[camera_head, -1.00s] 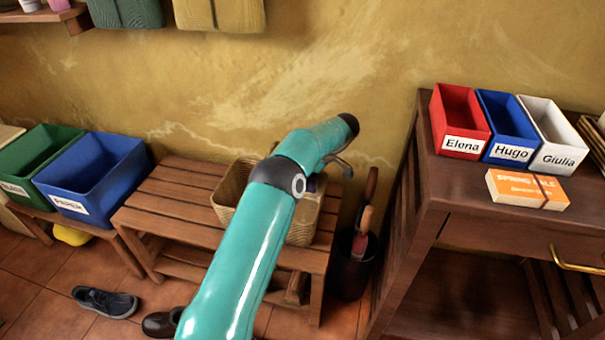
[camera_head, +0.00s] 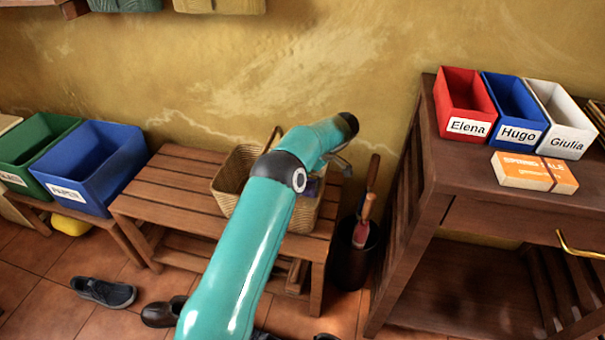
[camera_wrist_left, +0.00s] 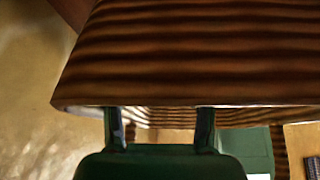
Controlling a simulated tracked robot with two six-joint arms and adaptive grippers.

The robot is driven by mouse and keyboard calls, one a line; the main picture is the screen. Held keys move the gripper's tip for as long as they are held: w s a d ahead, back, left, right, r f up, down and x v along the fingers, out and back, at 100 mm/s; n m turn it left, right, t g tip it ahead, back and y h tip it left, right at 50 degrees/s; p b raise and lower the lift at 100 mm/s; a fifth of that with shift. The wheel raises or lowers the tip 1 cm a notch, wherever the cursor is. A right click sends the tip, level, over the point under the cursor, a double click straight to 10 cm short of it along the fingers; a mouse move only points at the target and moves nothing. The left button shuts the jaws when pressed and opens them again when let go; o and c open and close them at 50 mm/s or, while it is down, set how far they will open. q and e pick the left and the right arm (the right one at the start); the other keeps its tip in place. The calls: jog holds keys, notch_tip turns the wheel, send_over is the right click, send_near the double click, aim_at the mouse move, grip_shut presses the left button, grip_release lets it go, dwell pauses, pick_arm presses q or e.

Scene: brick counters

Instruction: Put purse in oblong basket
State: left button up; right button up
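A teal arm of mine rises from the bottom of the head view, its elbow in front of a wicker basket (camera_head: 228,183) with a loop handle on the slatted bench. Its gripper (camera_head: 343,165) is mostly hidden behind the arm, by the basket's right side. A small purple patch shows there, too hidden to name. In the left wrist view, my left gripper (camera_wrist_left: 160,130) has its two fingers well apart. A large brown, ribbed surface (camera_wrist_left: 190,60) hides their tips; I cannot tell whether it is the purse or a basket. No purse is clearly recognisable in the head view.
The slatted bench (camera_head: 175,200) stands against the wall. Green (camera_head: 30,150) and blue (camera_head: 95,165) bins stand at left, shoes (camera_head: 103,292) on the floor. A dark umbrella stand (camera_head: 352,255) separates the bench from a table (camera_head: 470,180) holding labelled boxes and an orange box (camera_head: 535,172).

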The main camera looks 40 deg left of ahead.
dwell(0.3)
pick_arm(q)
jog(key=v, duration=1.2)
